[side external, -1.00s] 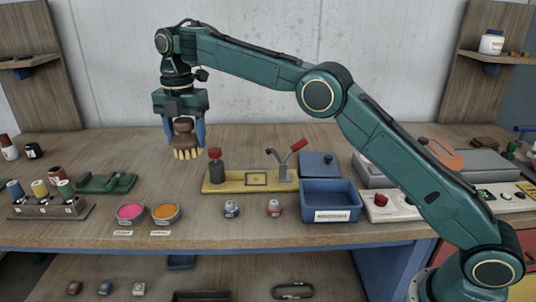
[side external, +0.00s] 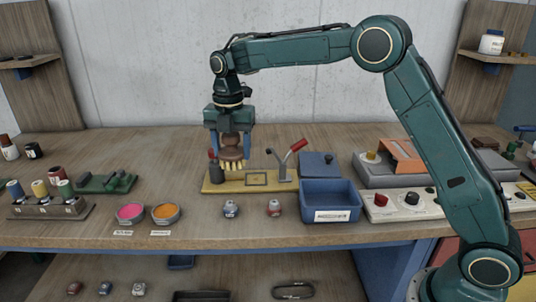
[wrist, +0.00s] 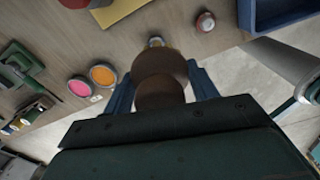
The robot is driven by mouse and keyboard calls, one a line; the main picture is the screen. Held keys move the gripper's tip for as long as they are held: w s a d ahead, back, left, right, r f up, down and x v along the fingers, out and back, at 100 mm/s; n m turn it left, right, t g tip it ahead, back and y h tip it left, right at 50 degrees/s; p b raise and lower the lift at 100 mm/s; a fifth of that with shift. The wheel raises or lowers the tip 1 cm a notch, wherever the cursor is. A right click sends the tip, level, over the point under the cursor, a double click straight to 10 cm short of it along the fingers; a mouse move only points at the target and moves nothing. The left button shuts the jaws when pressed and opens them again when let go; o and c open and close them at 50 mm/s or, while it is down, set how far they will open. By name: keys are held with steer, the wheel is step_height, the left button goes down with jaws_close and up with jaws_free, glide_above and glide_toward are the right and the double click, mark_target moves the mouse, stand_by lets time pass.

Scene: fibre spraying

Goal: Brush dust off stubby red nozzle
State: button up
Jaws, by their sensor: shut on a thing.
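My gripper (side external: 231,150) is shut on the brown handle of a brush (side external: 232,141). The brush is upright with its yellow bristles down, at the left part of the yellow board; whether they touch anything is unclear. A small red-and-grey nozzle (side external: 274,208) stands on the table in front of the board, to the right of and nearer than the brush. It shows in the wrist view (wrist: 205,22) at the top. A similar blue-and-grey nozzle (side external: 231,209) stands to its left.
The yellow board (side external: 258,181) carries a dark red-topped cylinder (side external: 216,170) beside the brush and a red-handled clamp (side external: 290,155). A blue bin (side external: 331,200) stands right of the red nozzle. Pink (side external: 130,212) and orange (side external: 165,212) dishes stand left. The front table strip is mostly clear.

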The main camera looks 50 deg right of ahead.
steer(key=s+d+f, duration=0.3)
steer(key=s+d, duration=0.1)
steer(key=s, duration=0.2)
steer(key=shift+s+d+f, duration=0.25)
steer(key=shift+s+d, duration=0.05)
steer(key=shift+s, duration=0.05)
steer(key=shift+f, duration=0.2)
steer(key=shift+f, duration=2.8)
steer(key=shift+f, duration=1)
steer(key=shift+s+d+r, duration=0.1)
steer(key=shift+s+d, duration=1.5)
steer(key=shift+d, duration=0.25)
